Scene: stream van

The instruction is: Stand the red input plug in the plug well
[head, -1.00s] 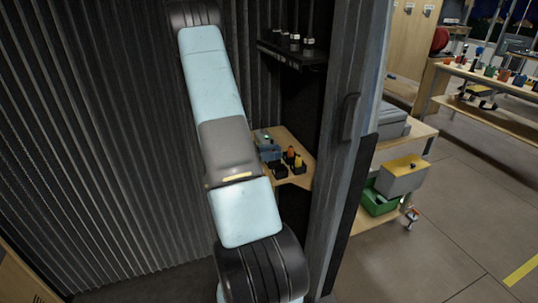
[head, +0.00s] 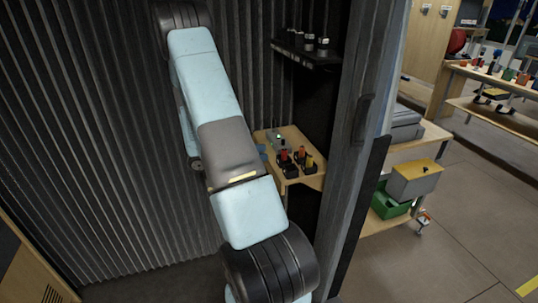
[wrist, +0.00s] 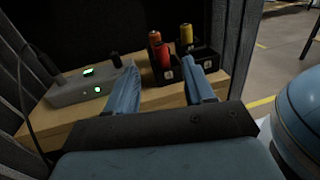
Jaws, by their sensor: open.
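Two red or orange-red plugs stand upright on the wooden shelf in the wrist view: one nearer (wrist: 163,55) and one just behind it (wrist: 154,38). I cannot tell which is the input plug. They rise from black wells with small white labels; the front left well (wrist: 165,77) is partly below the nearer plug. A front right well (wrist: 206,64) shows no plug. My gripper (wrist: 158,64) is open and empty, its blue fingers spread on either side of the nearer red plug's line, apart from it.
A yellow plug (wrist: 186,34) stands behind the wells. A dark post (head: 350,150) borders the shelf on the right.

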